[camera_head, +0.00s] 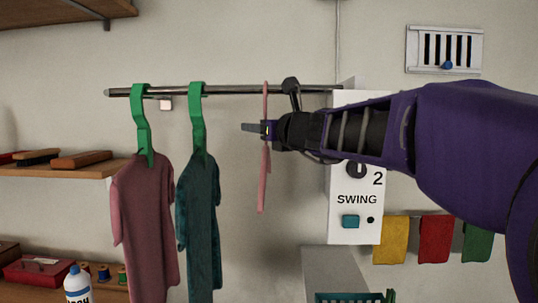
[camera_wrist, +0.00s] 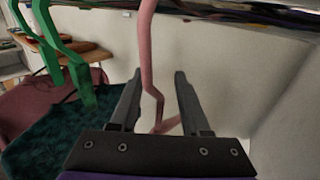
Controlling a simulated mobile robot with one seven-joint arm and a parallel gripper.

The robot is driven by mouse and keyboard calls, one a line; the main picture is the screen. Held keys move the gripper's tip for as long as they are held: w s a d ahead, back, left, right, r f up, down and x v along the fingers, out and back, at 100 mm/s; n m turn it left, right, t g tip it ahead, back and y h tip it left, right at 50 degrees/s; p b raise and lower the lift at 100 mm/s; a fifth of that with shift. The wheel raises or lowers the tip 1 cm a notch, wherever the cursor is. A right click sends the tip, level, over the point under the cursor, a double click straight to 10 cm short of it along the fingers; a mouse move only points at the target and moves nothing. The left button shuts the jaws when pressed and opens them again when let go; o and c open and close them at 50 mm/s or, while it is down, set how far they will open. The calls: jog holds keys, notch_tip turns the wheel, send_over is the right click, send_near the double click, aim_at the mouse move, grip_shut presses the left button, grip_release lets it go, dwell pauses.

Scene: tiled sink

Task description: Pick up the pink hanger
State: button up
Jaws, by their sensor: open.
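The pink hanger (camera_head: 263,185) hangs from the metal rod, seen nearly edge-on in the head view. My gripper (camera_head: 256,128) is at the hanger's upper part, below the rod, reaching in from the right. In the wrist view the hanger's pink neck (camera_wrist: 148,60) comes down from the rod and its lower part shows between the two open fingers of my gripper (camera_wrist: 156,95). The neck is nearer the left finger. I cannot tell whether a finger touches it. Part of the hanger is hidden behind my gripper in the head view.
The rod (camera_head: 230,90) also holds two green hangers, one with a maroon shirt (camera_head: 145,225) and one with a teal shirt (camera_head: 198,225), left of the pink hanger. A white box marked SWING (camera_head: 356,225) stands right. A wooden shelf (camera_head: 60,170) is at far left.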

jog(key=shift+r, duration=0.1)
grip_shut()
dwell(1.4)
